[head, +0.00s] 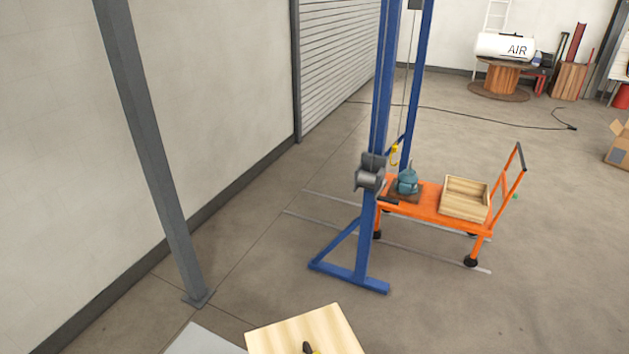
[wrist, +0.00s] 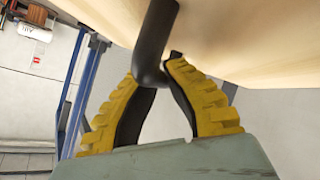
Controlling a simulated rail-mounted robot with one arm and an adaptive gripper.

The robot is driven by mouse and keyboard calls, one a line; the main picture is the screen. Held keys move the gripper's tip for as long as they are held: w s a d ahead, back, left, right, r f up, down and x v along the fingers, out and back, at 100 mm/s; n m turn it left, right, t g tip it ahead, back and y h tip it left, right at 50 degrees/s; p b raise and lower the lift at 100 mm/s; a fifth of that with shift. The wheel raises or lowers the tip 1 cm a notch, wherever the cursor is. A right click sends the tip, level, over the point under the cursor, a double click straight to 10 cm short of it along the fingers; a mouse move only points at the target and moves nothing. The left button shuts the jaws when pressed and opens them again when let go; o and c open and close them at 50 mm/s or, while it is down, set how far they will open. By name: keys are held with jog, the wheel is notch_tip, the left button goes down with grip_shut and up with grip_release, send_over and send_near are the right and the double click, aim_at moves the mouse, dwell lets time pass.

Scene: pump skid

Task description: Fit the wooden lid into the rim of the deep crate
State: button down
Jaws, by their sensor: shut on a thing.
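The wooden lid (head: 295,332) is a pale, flat square at the bottom edge of the head view, partly cut off, with a dark handle (head: 307,347) on it. In the wrist view the lid (wrist: 250,40) fills the top, and its black handle (wrist: 157,40) sits between my yellow-ridged fingers. My gripper (wrist: 161,76) is shut on that handle. In the head view only a bit of my gripper shows at the bottom edge. The crate (head: 466,211) is an open, pale wooden box on the orange cart, far beyond the lid and to its right.
The orange cart (head: 428,214) also carries a teal pump-like part (head: 407,182) beside the crate; its push handle (head: 511,178) rises at the right. A blue hoist frame (head: 367,232) with a winch (head: 369,173) and a yellow hook (head: 394,155) stands left of it. A grey post (head: 150,150) stands at left.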

jog(key=shift+s+d+f, duration=0.1)
jog(key=shift+s+f, duration=0.1)
jog(key=shift+s, duration=0.55)
jog(key=shift+s+d+f, duration=0.1)
jog(key=shift+s+f, duration=0.1)
jog(key=shift+s, duration=0.6)
jog(key=shift+s+d+f, duration=0.1)
jog(key=shift+s+f, duration=0.1)
jog(key=shift+s, duration=0.55)
jog(key=shift+a, duration=0.1)
